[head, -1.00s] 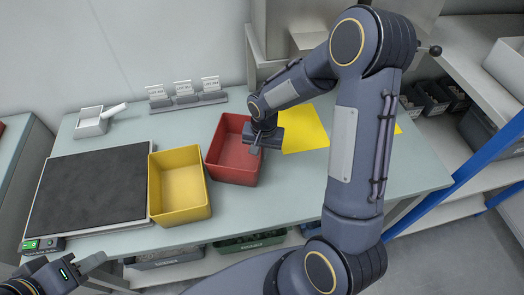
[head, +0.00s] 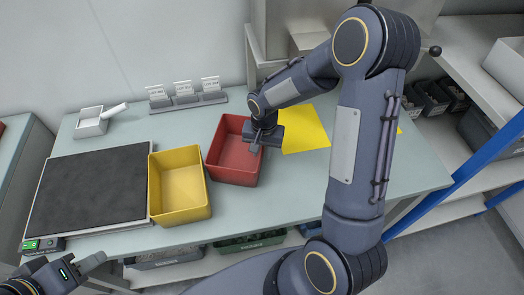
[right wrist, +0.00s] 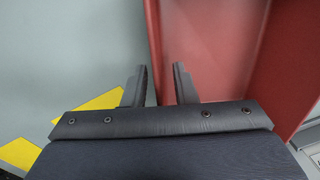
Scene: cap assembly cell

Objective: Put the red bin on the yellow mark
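The red bin (head: 232,166) stands on the table, right of the yellow bin (head: 180,187), and is empty as far as I can see. The yellow mark (head: 308,132) lies flat to its right, partly hidden by my right arm. My right gripper (head: 257,146) is at the red bin's right wall. In the right wrist view, my right gripper (right wrist: 160,85) is open, one finger on each side of the red bin's wall (right wrist: 154,50), with a gap showing. Yellow (right wrist: 100,101) shows beside it. My left gripper (head: 92,264) is at the lower left, away from the bins; its opening is unclear.
A dark mat (head: 92,187) lies on the left of the table (head: 290,195). A small white tray (head: 92,122) and several label stands (head: 184,92) are at the back. A shelf with dark bins (head: 432,97) and a blue post (head: 465,178) stand at the right.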

